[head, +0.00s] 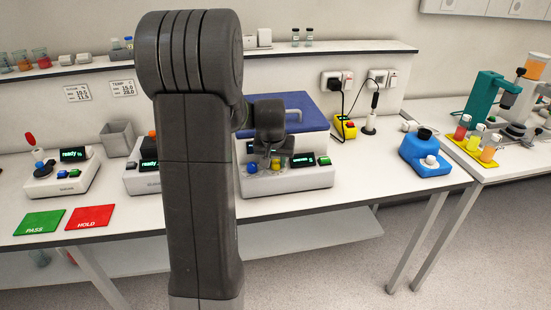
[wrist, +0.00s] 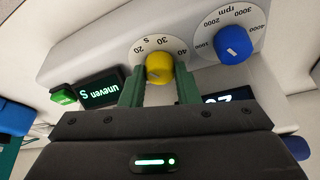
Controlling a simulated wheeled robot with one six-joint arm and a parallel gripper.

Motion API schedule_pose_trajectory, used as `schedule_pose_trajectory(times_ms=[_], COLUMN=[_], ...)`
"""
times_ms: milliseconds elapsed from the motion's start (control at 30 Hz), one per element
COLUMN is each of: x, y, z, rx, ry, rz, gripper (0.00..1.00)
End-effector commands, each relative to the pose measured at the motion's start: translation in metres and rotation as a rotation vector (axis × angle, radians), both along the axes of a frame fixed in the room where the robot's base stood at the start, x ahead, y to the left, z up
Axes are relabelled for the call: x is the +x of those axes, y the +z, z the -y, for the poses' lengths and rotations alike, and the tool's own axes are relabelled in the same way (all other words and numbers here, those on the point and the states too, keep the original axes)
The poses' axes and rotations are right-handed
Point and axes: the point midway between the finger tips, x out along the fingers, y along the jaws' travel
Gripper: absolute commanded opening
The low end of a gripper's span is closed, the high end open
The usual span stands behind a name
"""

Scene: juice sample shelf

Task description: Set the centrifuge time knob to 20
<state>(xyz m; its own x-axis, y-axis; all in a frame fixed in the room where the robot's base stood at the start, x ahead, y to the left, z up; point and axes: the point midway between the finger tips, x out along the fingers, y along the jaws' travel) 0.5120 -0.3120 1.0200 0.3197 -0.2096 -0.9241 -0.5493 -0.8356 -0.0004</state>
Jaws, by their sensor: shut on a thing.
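The centrifuge (head: 308,139) is a white machine with a blue lid, behind my arm in the head view. Its yellow time knob (wrist: 159,62) sits on a white dial marked 20, 30, 40 and "s". My gripper (wrist: 160,76) has its two green fingers on either side of this knob and is shut on it. The knob's pointer cannot be made out clearly. A blue knob (wrist: 233,45) on the rpm dial stands beside it, untouched. A dark display (wrist: 99,92) reads "uneven". A second display (wrist: 218,96) is partly hidden by my gripper.
A green button (wrist: 62,95) is beside the display. On the bench are a green PASS mat (head: 40,222), a red HOLD mat (head: 90,217), a white device (head: 62,180) and a blue device (head: 425,155). A yellow-and-red switch box (head: 345,127) stands right of the centrifuge.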

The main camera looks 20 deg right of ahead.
Motion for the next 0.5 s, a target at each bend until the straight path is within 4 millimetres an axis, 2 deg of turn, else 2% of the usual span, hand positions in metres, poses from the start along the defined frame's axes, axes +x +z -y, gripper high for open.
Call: schedule_pose_trajectory(times_ms=[500], x=[0.0004], y=[0.0009], z=[0.001], rx=[-0.002], ry=[0.085], rz=[0.002], gripper=[0.06])
